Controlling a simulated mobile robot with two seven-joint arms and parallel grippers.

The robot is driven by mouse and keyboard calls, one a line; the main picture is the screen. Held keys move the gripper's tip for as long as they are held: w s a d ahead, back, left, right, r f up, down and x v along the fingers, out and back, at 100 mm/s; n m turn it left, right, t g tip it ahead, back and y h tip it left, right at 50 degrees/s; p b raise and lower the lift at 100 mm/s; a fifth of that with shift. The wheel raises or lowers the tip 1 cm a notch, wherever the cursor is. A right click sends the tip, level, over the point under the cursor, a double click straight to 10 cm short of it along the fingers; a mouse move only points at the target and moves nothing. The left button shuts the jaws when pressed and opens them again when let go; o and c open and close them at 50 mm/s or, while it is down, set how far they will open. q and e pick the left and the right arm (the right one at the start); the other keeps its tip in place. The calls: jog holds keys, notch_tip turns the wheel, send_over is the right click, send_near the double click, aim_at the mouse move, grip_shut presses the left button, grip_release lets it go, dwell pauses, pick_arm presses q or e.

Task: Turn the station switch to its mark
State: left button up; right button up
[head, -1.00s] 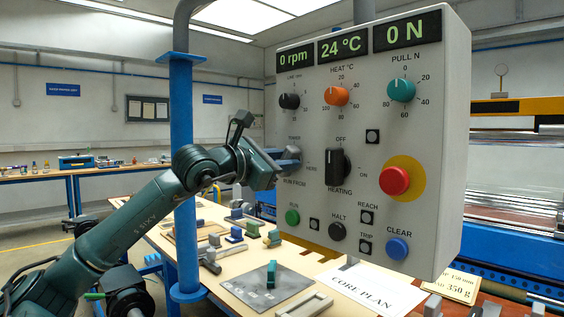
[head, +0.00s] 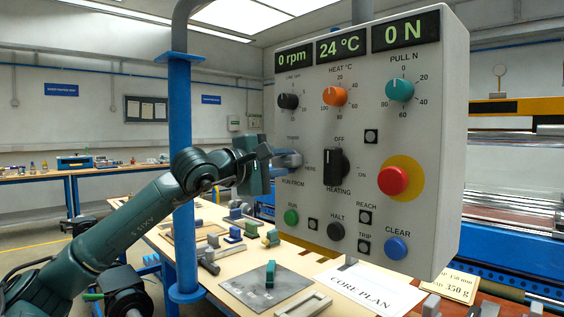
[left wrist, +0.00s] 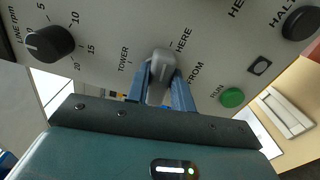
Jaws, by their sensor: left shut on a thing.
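The station switch is a small grey knob (left wrist: 160,68) on the panel, between the labels TOWER, HERE and RUN FROM. My left gripper (head: 290,158) reaches it from the left in the head view, and its blue fingers hide most of the knob there. In the left wrist view the blue fingers (left wrist: 161,82) are shut on the knob from both sides. The knob's far end lies close to the HERE label (left wrist: 183,39) and farther from TOWER (left wrist: 125,58). I cannot tell whether it lines up exactly. My right gripper is not in view.
The control panel (head: 437,110) also carries a black heating switch (head: 336,167), a red stop button (head: 393,181), and a green RUN button (head: 291,217) below the gripper. A blue post (head: 181,180) stands just left of the panel. A bench with loose parts lies below.

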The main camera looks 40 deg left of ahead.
pick_arm(q)
jog(key=shift+m, duration=0.7)
jog(key=o, duration=1)
jog(key=shift+f, duration=0.1)
